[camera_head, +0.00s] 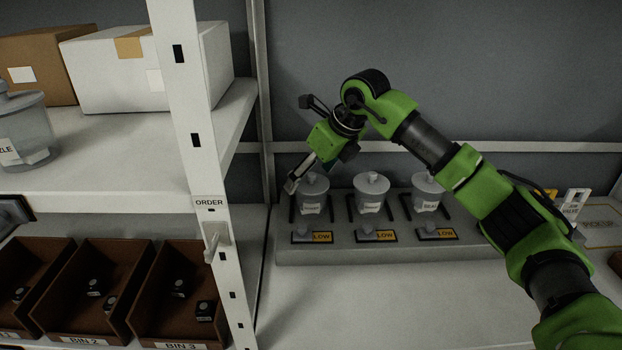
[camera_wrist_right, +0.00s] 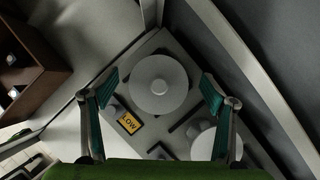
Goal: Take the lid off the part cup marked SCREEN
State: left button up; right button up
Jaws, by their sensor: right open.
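Three lidded grey part cups stand in a row on a grey base (camera_head: 340,255): a left cup (camera_head: 312,201), a middle cup (camera_head: 371,205) and a right cup (camera_head: 428,198). Their front labels are too small to read surely, so I cannot tell which says SCREEN. My right gripper (camera_head: 308,172) is at the left cup, pointing down. I see no clear contact. My left gripper is not in view.
Dials with yellow LOW tags (camera_head: 322,237) sit before the cups. A second lid (camera_wrist_right: 206,143) is close beside the right wrist's fingers. A white shelf post (camera_head: 196,130), brown bins (camera_head: 95,290) and a glassy jar (camera_head: 25,130) are left. The front counter (camera_head: 350,305) is clear.

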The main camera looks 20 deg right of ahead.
jog(key=c, duration=0.9)
jog(key=shift+r, duration=0.1)
